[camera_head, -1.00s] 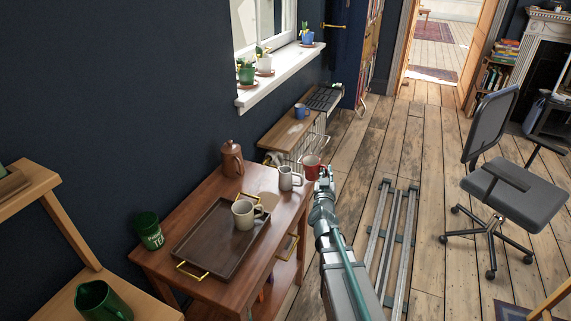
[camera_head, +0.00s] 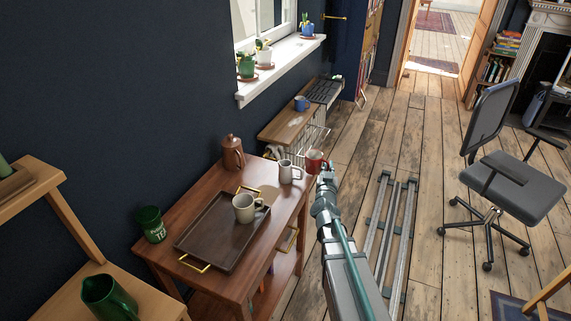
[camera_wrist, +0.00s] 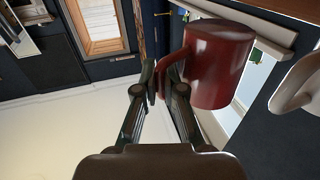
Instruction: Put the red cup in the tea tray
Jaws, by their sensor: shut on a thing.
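The red cup (camera_head: 315,161) is at the tip of my arm in the head view, just off the right side of the wooden table. In the wrist view the red cup (camera_wrist: 220,62) is large, and my gripper (camera_wrist: 163,84) is shut on its handle. My gripper (camera_head: 324,173) is partly hidden by the arm in the head view. The dark brown tea tray (camera_head: 206,243) with brass handles lies on the table, left of the gripper. A cream mug (camera_head: 244,208) stands in the tray.
Bare tray surface shows around the cream mug.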

